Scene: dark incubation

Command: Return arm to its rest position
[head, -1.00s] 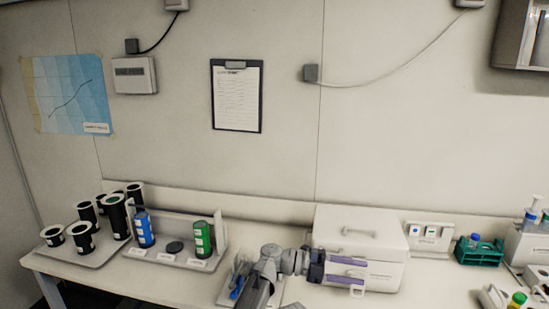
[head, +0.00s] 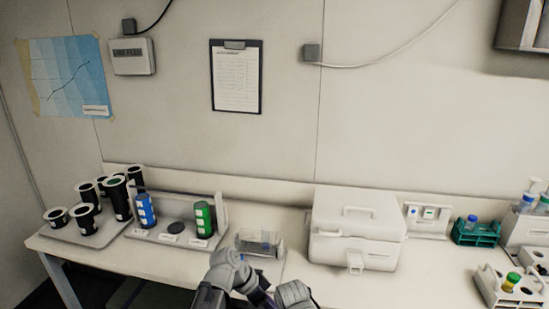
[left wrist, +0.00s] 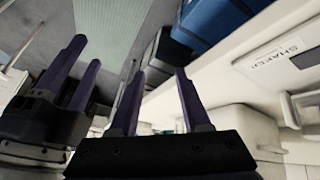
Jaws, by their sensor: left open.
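My left gripper (left wrist: 160,78) shows at the bottom of the left wrist view, with two dark purple fingers apart and nothing between them. A second gripper with purple fingers, my right gripper (left wrist: 86,58), shows at the left of that view. Its fingers are apart and hold nothing visible. In the head view, grey links of my arms show at the bottom middle, in front of the bench; the fingers there are mostly hidden or cut off. The white box (head: 355,232) stands closed on the bench, apart from my arms.
A clear container (head: 262,242) sits on the bench just behind my arm. To its left are a rack with a blue cylinder (head: 145,210) and a green cylinder (head: 203,218), and a tray (head: 92,237) of black cylinders. A green rack (head: 477,234) and a white tube rack (head: 500,297) stand right.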

